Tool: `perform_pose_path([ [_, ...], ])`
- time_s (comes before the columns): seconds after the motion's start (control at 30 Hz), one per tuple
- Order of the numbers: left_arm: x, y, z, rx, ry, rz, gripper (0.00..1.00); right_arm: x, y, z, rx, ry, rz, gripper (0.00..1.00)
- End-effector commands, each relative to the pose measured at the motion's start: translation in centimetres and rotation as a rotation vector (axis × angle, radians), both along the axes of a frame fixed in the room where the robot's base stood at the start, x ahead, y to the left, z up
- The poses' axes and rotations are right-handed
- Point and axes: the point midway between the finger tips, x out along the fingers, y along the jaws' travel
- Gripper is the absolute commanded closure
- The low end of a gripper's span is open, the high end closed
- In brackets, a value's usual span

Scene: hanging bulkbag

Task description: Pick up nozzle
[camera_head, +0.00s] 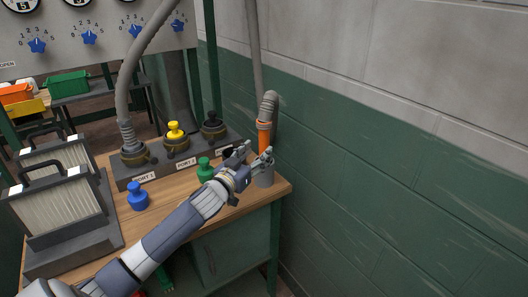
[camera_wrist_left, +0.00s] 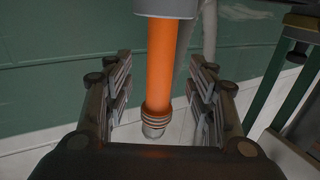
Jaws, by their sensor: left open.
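The nozzle (camera_head: 264,141) is an orange tube with a ringed orange collar and a grey hose bending off its top. It stands upright in a grey cylindrical holder (camera_head: 265,179) at the right corner of the wooden bench. My left gripper (camera_head: 258,156) is at the nozzle, and its fingers hide part of it in the head view. In the left wrist view the orange tube (camera_wrist_left: 161,60) lies between the two open fingers (camera_wrist_left: 158,85), with a visible gap on each side. The grey holder (camera_wrist_left: 167,7) shows at the top of that view. My right gripper is not in view.
A port block (camera_head: 180,167) with yellow and black plugs and a connected hose stands behind my arm. Green (camera_head: 205,169) and blue (camera_head: 138,197) plugs stand on the bench. Filter units (camera_head: 62,210) are at left. The green and grey wall (camera_head: 400,170) is close on the right.

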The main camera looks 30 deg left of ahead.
Motion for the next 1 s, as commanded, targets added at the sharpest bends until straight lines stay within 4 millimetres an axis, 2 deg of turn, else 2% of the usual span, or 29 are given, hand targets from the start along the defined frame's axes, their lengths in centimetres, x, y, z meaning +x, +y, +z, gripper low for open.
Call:
perform_pose_path([
  [0.4, 4.4, 0.4, -0.1, -0.001, -0.001, 0.001, 0.49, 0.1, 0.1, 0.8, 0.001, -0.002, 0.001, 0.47],
  [0.53, 5.1, 0.4, -0.2, 0.000, 0.001, 0.000, 0.49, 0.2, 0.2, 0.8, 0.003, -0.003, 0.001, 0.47],
  [0.77, 5.1, 0.4, -0.2, 0.000, 0.001, -0.001, 0.49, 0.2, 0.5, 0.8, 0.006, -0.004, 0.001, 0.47],
  [0.87, 5.1, 0.4, -0.2, 0.000, 0.001, -0.001, 0.67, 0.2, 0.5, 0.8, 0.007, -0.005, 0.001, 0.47],
  [1.0, 5.1, 0.4, -0.2, 0.000, 0.001, 0.000, 0.99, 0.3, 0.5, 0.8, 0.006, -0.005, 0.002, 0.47],
])
